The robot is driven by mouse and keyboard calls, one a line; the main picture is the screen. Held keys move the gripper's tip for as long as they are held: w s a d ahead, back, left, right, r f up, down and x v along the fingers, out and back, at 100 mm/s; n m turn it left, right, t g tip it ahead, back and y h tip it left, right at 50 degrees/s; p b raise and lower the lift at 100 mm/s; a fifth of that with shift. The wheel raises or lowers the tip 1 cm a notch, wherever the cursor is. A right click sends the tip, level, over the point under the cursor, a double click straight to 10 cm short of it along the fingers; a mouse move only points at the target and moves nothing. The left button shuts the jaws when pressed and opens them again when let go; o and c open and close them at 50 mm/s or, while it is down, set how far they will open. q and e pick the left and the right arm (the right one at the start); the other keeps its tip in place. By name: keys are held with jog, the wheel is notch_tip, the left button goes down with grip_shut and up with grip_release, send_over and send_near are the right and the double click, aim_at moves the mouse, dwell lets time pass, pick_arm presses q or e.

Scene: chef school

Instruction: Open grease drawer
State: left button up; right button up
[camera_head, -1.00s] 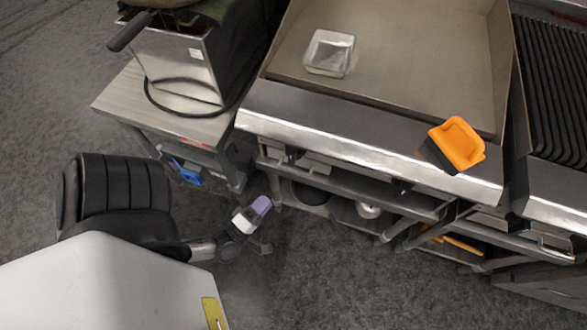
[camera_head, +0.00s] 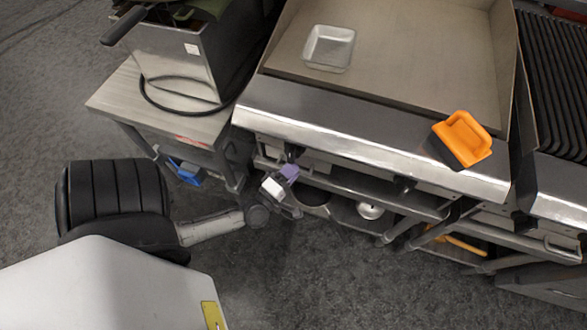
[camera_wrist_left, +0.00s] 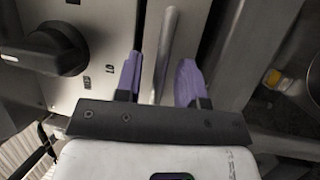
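The griddle (camera_head: 400,60) stands at the upper middle of the head view, with a steel front ledge. My left gripper (camera_head: 289,172), with purple fingers, is just below the left part of this ledge, close to the griddle's front. In the left wrist view its two fingers (camera_wrist_left: 160,66) are apart. A metal handle bar (camera_wrist_left: 168,40) runs between them, with a gap visible on both sides. A flat steel panel (camera_wrist_left: 98,20) with a black knob (camera_wrist_left: 55,48) lies left of the bar. The drawer's outline is hard to make out under the ledge. My right gripper is not in view.
A square metal pan (camera_head: 329,48) sits on the griddle. An orange-handled tool (camera_head: 465,138) rests on the ledge's right part. A steel side table (camera_head: 120,100) with a fryer-like appliance (camera_head: 180,65) stands left. The floor in front is clear.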

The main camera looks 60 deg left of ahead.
pick_arm(q)
jog(key=shift+w+a, duration=0.2)
jog(key=shift+w, duration=0.15)
jog(key=shift+c, duration=0.3)
grip_shut()
